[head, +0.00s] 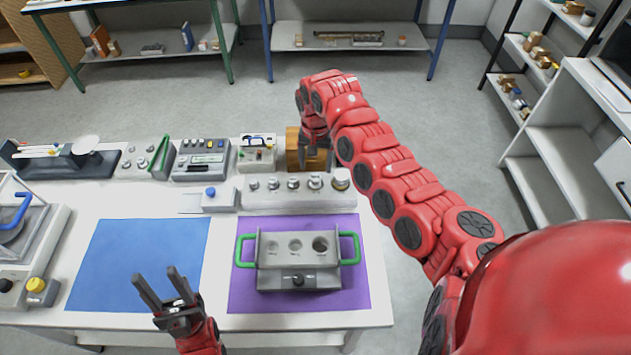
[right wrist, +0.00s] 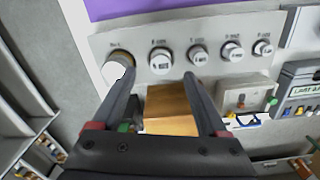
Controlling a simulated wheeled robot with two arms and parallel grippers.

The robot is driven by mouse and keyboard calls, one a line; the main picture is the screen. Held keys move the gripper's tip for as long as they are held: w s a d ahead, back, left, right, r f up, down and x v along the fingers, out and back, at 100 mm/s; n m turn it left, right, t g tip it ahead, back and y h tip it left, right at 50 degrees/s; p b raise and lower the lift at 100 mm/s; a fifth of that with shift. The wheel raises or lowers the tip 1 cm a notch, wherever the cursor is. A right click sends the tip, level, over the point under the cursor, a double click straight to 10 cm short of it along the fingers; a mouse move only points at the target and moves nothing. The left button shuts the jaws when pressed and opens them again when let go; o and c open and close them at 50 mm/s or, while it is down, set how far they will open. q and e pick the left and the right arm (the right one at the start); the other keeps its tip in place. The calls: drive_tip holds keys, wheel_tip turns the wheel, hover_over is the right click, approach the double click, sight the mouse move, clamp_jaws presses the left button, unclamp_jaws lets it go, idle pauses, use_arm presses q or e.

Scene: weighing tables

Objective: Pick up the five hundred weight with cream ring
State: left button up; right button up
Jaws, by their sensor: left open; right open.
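The weight with a cream ring (head: 341,177) is the rightmost and largest in a row of metal weights on a grey rack (head: 262,203). In the right wrist view the weight (right wrist: 117,68) stands at the left end of the row, partly behind one finger. My right gripper (head: 316,158) is open above a wooden block, just behind the rack. Its fingers (right wrist: 158,78) point toward the rack, with no weight between them. My left gripper (head: 155,274) is open and empty over the front edge of the blue mat.
The wooden block (right wrist: 170,108) shows between and below my right fingers. A purple mat (head: 238,297) bears a steel block with green handles (head: 298,276). A blue mat (head: 140,250) lies left of it. Several instruments, including a grey control box (head: 201,160), line the table's back.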

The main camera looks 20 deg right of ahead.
sight(316, 177)
drive_tip(key=shift+w+f+p, duration=0.1)
drive_tip(key=shift+f+p, duration=0.4)
wheel_tip(316, 177, down, 4)
drive_tip(key=shift+r+p, duration=0.2)
drive_tip(key=shift+p, duration=0.6)
drive_tip(key=shift+w+f, duration=0.1)
drive_tip(key=shift+f, duration=0.35)
drive_tip(key=shift+c, duration=0.3)
clamp_jaws()
